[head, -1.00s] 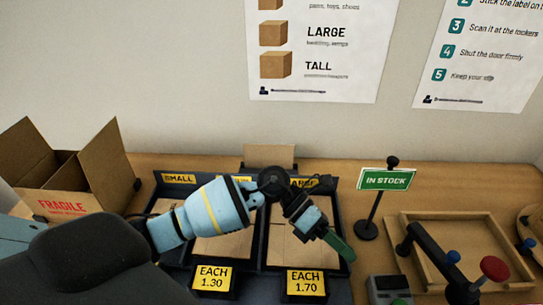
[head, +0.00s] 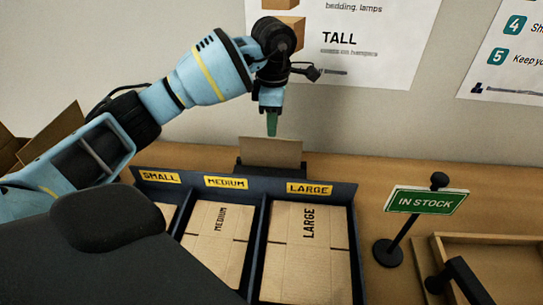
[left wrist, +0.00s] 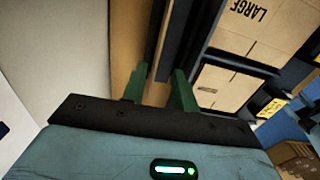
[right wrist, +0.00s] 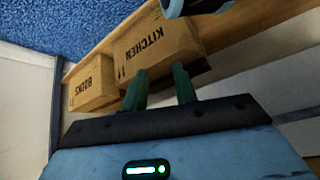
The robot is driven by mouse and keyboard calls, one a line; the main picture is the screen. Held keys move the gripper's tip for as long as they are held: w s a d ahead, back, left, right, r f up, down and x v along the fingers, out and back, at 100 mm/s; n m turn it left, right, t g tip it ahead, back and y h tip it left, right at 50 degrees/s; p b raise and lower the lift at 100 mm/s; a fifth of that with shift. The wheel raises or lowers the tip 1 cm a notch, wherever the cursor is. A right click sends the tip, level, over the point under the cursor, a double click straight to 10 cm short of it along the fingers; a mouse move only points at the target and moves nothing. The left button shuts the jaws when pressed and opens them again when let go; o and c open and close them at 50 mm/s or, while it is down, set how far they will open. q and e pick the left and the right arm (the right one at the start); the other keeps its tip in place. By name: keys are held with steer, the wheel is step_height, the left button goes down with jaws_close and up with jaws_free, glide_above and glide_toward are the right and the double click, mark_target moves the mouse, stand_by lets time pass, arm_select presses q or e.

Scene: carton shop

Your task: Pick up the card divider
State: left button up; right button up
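The card divider (head: 270,152) is a plain brown card standing upright in a dark holder (head: 270,172) behind the sorting tray. My left gripper (head: 271,124) points down just above its top edge in the head view, apparently not touching it. In the left wrist view my left gripper (left wrist: 160,86) has its two green fingers apart, with nothing clearly held between them. My right gripper (right wrist: 160,88) is open and empty in the right wrist view; it is out of the head view.
The dark tray (head: 256,235) holds flat cartons in sections marked small, medium and large. An IN STOCK sign (head: 427,200) stands to its right, near a wooden tray (head: 500,240). An open carton (head: 55,130) is at left. Kitchen (right wrist: 157,50) and books (right wrist: 95,88) boxes show in the right wrist view.

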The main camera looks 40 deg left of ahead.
mark_target(270, 144)
arm_select(q)
steer(key=shift+a+f, duration=0.2)
steer(key=shift+f, duration=1.75)
steer(key=shift+a+f, duration=0.15)
steer(key=shift+f, duration=1.75)
jaws_close()
